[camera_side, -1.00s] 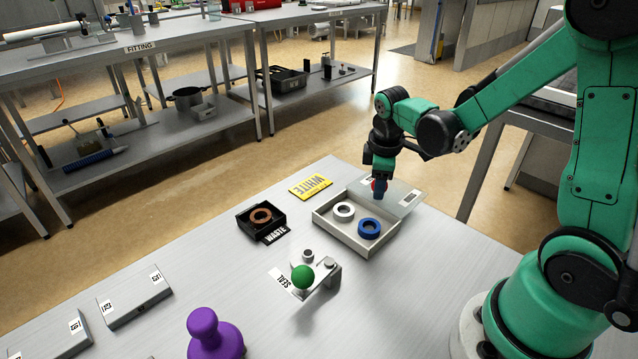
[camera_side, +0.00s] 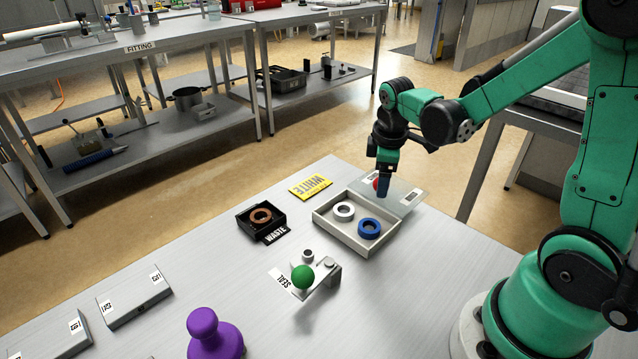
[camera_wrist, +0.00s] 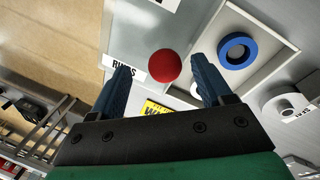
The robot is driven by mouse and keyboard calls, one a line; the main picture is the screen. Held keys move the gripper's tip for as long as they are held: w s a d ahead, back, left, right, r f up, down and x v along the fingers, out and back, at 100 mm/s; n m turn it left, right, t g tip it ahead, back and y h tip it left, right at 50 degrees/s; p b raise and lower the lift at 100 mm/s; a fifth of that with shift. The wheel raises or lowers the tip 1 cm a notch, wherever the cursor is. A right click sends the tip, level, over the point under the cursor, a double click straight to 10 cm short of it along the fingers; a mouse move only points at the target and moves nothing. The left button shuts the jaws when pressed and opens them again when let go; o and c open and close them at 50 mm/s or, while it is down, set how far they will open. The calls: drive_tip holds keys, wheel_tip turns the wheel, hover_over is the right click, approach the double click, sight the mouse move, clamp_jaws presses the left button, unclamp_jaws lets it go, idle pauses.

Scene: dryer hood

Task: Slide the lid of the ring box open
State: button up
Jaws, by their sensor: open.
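The ring box (camera_side: 345,238) is a pale open tray on the bench. Its grey lid (camera_side: 405,196) is slid toward the back right, leaving much of the box uncovered. The lid's red knob (camera_side: 376,184) shows just left of my gripper (camera_side: 384,188). A white ring (camera_side: 344,211) and a blue ring (camera_side: 369,229) lie in the box. In the wrist view, the red knob (camera_wrist: 164,65) appears between the spread fingertips of my gripper (camera_wrist: 160,66), with a gap on both sides. The blue ring (camera_wrist: 237,51) lies to its right. My gripper is open and holds nothing.
A black waste tray (camera_side: 262,217) with a copper-coloured ring stands left of the box. A yellow "WHITE" sign (camera_side: 310,186) lies behind it. A green-knobbed seal fixture (camera_side: 303,277) and a purple knobbed object (camera_side: 213,338) stand in front. Bench right of the box is clear.

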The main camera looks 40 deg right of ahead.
drive_tip(key=shift+s+a+r, duration=0.15)
drive_tip(key=shift+r, duration=0.95)
drive_tip(key=shift+s+a+r, duration=0.1)
drive_tip(key=shift+a+r, duration=0.05)
drive_tip(key=shift+r, duration=0.9)
drive_tip(key=s+a+r+m+t+y, duration=0.1)
drive_tip(key=a+r+m+t, duration=0.1)
drive_tip(key=a, duration=0.3)
drive_tip(key=s+a+r+m+t, duration=0.1)
drive_tip(key=s+a+m+t, duration=0.1)
drive_tip(key=a+m+t, duration=0.2)
drive_tip(key=shift+a+r+m+y, duration=0.4)
drive_tip(key=shift+a, duration=0.7)
